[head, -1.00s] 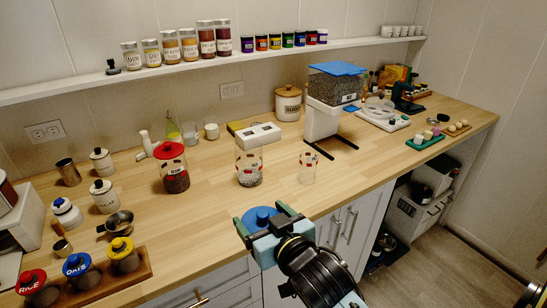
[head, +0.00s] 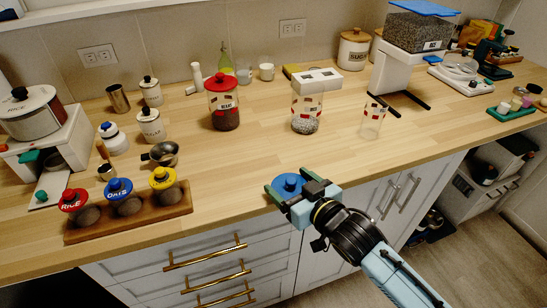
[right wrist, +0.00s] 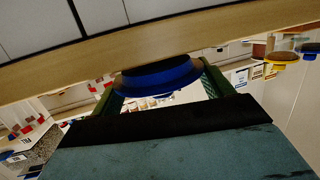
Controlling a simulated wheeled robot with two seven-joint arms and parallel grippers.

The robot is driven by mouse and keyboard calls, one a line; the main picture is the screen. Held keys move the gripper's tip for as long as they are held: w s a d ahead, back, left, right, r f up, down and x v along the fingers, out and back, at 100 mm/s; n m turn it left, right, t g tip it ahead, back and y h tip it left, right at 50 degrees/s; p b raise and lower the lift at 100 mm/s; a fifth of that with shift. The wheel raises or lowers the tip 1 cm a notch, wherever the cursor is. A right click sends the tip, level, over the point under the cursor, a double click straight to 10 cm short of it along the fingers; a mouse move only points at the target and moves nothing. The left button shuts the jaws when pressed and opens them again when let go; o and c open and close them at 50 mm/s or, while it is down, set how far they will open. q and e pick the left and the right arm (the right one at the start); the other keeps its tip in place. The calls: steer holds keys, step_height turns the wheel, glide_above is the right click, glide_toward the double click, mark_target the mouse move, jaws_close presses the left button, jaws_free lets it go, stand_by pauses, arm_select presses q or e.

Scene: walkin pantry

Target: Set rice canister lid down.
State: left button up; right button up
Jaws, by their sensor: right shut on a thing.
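A round blue lid (head: 290,183) is held between the green fingers of my right gripper (head: 292,191), at the front edge of the counter. The right wrist view shows the blue lid (right wrist: 158,78) between the green fingers, close to a wooden edge. I cannot tell whether it touches the counter. A clear canister with red marks and pale grains (head: 306,114) stands open on the counter behind the lid. My left gripper is not in view.
A red-lidded jar (head: 223,105) and an empty clear container (head: 373,120) stand either side of the open canister. A wooden rack (head: 130,222) with small lidded jars sits at front left. The wooden counter (head: 240,160) is clear between rack and canister.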

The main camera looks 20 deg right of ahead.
mark_target(269, 167)
steer(key=x, duration=0.3)
steer(key=r+x, duration=0.1)
steer(key=shift+w+a+f, duration=0.1)
steer(key=shift+w, duration=0.3)
steer(key=x, duration=0.3)
steer(key=r+b+x, duration=0.1)
steer(key=shift+w+a+f, duration=0.1)
steer(key=shift+w+f, duration=0.05)
steer(key=shift+w, duration=0.15)
steer(key=shift+w+f, duration=0.1)
steer(key=shift+w, duration=0.05)
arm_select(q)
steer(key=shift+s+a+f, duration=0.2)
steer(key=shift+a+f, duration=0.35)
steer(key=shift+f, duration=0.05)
arm_select(e)
steer(key=shift+f, duration=0.1)
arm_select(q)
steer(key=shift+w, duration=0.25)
arm_select(e)
steer(key=o, duration=0.9)
steer(key=shift+o, duration=0.2)
